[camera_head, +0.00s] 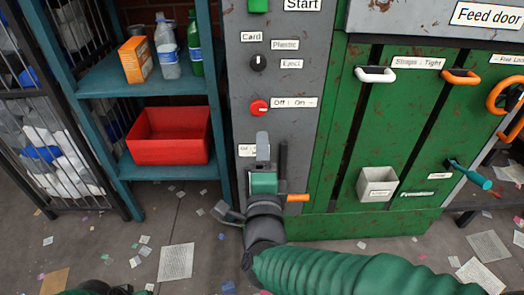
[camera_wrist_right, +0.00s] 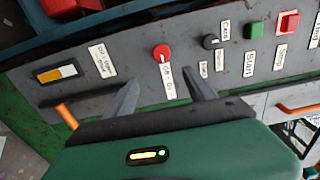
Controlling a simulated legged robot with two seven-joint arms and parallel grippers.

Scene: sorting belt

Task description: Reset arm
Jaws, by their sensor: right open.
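My right arm, in a green ribbed sleeve, rises from the bottom right of the head view. Its gripper (camera_head: 273,150) is in front of the grey control panel (camera_head: 285,75), below the red Off/On knob (camera_head: 258,107). In the right wrist view the gripper (camera_wrist_right: 162,85) has its two fingers apart with nothing between them. The red knob (camera_wrist_right: 161,53) shows just beyond the fingertips, apart from them. The gripper hides part of the panel's lower end and a label there. My left gripper is not in view; only a dark green piece shows at the bottom left edge.
An orange lever (camera_head: 298,197) sits beside the right gripper. Green doors (camera_head: 345,140) with white (camera_head: 376,75) and orange (camera_head: 460,77) handles stand to the right. A teal shelf (camera_head: 100,85) holds a red bin (camera_head: 168,140), a box and bottles. Scraps litter the floor.

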